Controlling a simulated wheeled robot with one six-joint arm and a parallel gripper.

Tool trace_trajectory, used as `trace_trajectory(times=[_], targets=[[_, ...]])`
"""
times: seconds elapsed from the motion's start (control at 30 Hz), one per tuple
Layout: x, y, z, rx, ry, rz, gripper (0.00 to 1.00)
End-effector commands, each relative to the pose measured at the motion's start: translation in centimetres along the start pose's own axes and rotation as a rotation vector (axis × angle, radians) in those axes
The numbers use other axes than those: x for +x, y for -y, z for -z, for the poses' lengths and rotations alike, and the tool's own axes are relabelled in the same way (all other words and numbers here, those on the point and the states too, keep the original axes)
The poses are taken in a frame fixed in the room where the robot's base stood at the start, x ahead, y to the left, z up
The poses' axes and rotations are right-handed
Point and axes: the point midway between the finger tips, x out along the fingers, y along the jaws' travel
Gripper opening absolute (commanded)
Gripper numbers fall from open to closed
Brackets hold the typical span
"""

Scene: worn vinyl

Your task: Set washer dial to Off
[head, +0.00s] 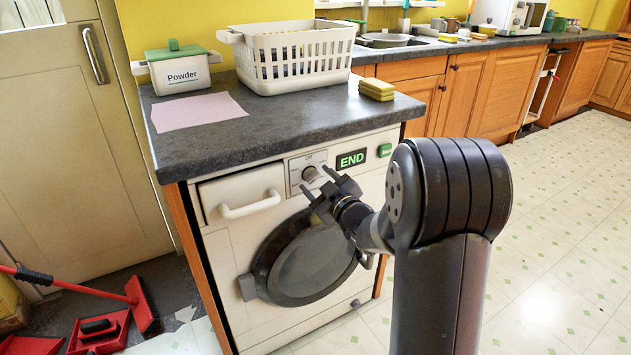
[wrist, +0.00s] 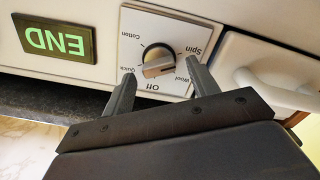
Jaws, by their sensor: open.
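The washer (head: 290,255) is a white front-loader under a dark counter. Its round dial (head: 310,174) sits on a pale panel; the wrist view shows the dial (wrist: 158,62) upside down. Off, Wool, Spin, Cotton and Quick are printed around it. My gripper (head: 318,181) is open in front of the dial. In the wrist view its fingers (wrist: 160,70) are to either side of the dial, with nothing between them; contact cannot be told.
A green END display (head: 351,159) and a green button (head: 384,150) are beside the dial. The white drawer handle (head: 250,205) is on the other side. The round door (head: 305,260) is below. On the counter are a basket (head: 290,85), powder box (head: 180,75) and sponges (head: 377,91).

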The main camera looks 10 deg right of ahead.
Motion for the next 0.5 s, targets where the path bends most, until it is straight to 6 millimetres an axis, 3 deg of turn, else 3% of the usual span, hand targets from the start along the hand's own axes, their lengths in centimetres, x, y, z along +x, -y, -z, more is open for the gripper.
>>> trace_trajectory(times=[0.2, 0.5], targets=[[1.41, 0.02, 0.02, 0.0, 0.0, 0.0, 0.56], [1.47, 0.0, 0.02, 0.0, 0.0, 0.0, 0.54]])
